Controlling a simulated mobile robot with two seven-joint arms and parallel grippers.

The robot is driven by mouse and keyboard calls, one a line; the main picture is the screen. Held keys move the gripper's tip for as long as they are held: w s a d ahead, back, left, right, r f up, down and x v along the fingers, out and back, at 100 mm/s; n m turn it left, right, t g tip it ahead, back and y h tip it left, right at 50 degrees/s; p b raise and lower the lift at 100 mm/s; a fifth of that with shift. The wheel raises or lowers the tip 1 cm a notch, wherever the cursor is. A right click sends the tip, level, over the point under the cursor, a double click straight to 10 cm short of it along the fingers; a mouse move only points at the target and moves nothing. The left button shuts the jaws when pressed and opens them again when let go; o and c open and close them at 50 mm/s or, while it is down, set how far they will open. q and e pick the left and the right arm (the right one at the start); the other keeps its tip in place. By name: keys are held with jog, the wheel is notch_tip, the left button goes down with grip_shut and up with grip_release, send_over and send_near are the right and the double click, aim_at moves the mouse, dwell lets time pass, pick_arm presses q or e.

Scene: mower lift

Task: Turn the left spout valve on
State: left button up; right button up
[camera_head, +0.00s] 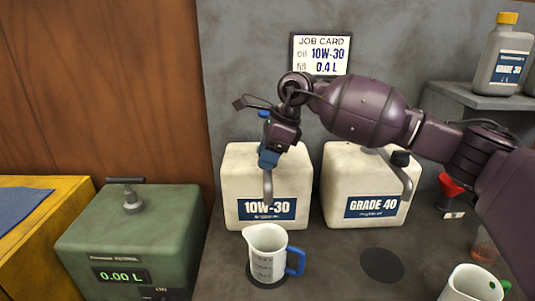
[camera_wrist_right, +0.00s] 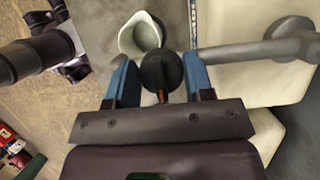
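The left spout valve sits on the spout (camera_head: 267,185) of the cream 10W-30 container (camera_head: 238,180). Its round black knob (camera_wrist_right: 162,72) with an orange mark shows in the right wrist view; in the head view my gripper hides it. My right gripper (camera_head: 270,157), with blue fingers, is at this spout from above. In the right wrist view the fingers (camera_wrist_right: 160,80) stand on both sides of the knob and seem to touch it. A measuring jug (camera_head: 267,250) with a blue handle stands below the spout. My left gripper is not in view.
The GRADE 40 container (camera_head: 370,185) stands to the right with its own spout and black knob (camera_head: 400,158). A green box (camera_head: 130,240) reads 0.00 L. Another jug (camera_head: 470,285) is at the front right. A job card (camera_head: 320,55) reads 10W-30, 0.4 L.

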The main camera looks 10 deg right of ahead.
jog(key=shift+c, duration=0.5)
